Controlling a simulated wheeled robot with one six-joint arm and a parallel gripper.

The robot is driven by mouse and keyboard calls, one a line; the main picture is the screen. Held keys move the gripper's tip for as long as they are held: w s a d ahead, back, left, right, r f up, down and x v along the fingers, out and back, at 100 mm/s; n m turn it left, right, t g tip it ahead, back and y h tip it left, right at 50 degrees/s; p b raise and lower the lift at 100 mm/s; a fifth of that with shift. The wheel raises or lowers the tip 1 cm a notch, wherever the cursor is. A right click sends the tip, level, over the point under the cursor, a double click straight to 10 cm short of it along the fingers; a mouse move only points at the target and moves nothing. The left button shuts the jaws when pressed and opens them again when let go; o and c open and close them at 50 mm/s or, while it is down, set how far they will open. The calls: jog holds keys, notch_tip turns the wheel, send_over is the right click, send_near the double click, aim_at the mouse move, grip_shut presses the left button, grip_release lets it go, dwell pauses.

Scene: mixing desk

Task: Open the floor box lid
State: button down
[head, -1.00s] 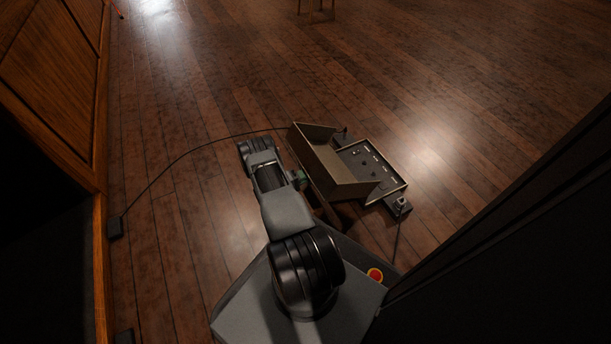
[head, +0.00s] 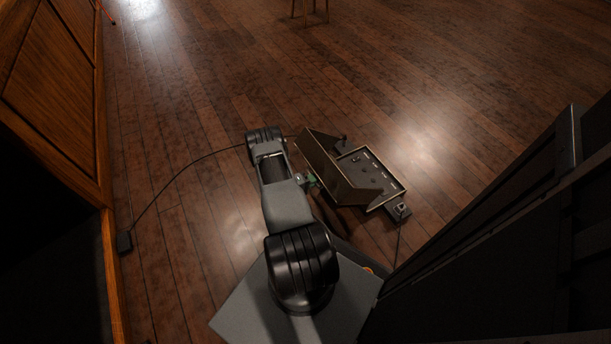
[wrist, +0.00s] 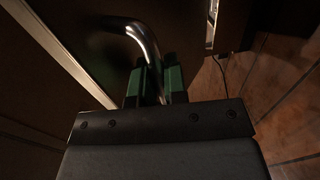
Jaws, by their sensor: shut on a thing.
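The floor box (head: 393,180) sits on the wooden floor right of my arm, its panel of sockets exposed. Its lid (head: 322,168) stands raised and tilted at the box's left side. In the wrist view the lid (wrist: 60,100) is a dark surface with a bent metal handle (wrist: 147,42). My gripper (wrist: 160,82), with green finger pads, is shut on the handle. In the head view my gripper (head: 312,181) is small at the lid's left side, partly hidden by my arm.
A black cable crosses the floor to a small black block (head: 124,242). A connector (head: 401,209) stands at the box's front right corner. A wooden cabinet (head: 55,90) is at left and a dark panel (head: 500,220) at right.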

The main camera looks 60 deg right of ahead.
jog(key=shift+s+d+r, duration=0.15)
jog(key=shift+d+r, duration=0.15)
jog(key=shift+r, duration=0.2)
jog(key=shift+s+d+r, duration=0.15)
jog(key=shift+d+r, duration=0.1)
jog(key=shift+r, duration=0.25)
jog(key=c, duration=1.5)
grip_release()
jog(key=shift+o, duration=0.2)
jog(key=p+v, duration=0.3)
jog(key=v, duration=1)
jog(key=shift+a, duration=0.4)
jog(key=shift+w+r, duration=0.1)
